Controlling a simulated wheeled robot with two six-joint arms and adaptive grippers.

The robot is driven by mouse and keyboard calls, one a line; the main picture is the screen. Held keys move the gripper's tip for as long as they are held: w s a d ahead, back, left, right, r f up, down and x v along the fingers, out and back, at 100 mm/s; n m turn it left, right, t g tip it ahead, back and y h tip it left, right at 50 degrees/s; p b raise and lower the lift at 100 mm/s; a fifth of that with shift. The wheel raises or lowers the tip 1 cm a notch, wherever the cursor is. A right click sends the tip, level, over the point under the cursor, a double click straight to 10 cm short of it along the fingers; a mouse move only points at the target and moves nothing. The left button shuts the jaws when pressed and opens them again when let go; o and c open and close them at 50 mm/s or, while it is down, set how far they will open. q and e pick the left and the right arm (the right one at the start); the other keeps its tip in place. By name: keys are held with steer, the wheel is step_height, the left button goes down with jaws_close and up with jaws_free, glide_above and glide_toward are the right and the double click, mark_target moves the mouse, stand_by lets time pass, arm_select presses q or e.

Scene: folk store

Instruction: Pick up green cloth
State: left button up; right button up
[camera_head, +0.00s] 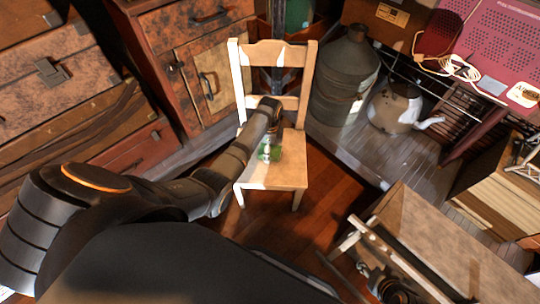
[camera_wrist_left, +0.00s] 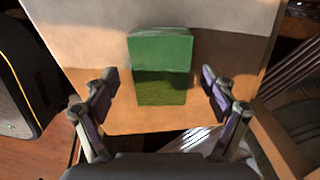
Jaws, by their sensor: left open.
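The green cloth (camera_wrist_left: 161,67) is a folded, block-like bundle on the light wooden seat of a chair (camera_wrist_left: 90,35). In the left wrist view it lies between and just beyond my open left fingers (camera_wrist_left: 160,88), which do not touch it. Its near half is in shadow.
The chair back (camera_head: 272,55) stands behind the cloth. A wooden table (camera_head: 440,240) is at the lower right. A large metal can (camera_head: 345,75) and a kettle (camera_head: 395,107) stand at the back right. Wooden cabinets (camera_head: 205,75) line the left. Some floor around the chair is clear.

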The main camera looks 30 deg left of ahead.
arm_select(q)
steer(key=shift+f, duration=0.5)
steer(key=shift+r, duration=0.1)
steer(key=shift+c, duration=0.3)
steer(key=c, duration=1.2)
steer(key=shift+o, duration=0.2)
steer(key=shift+r, duration=0.1)
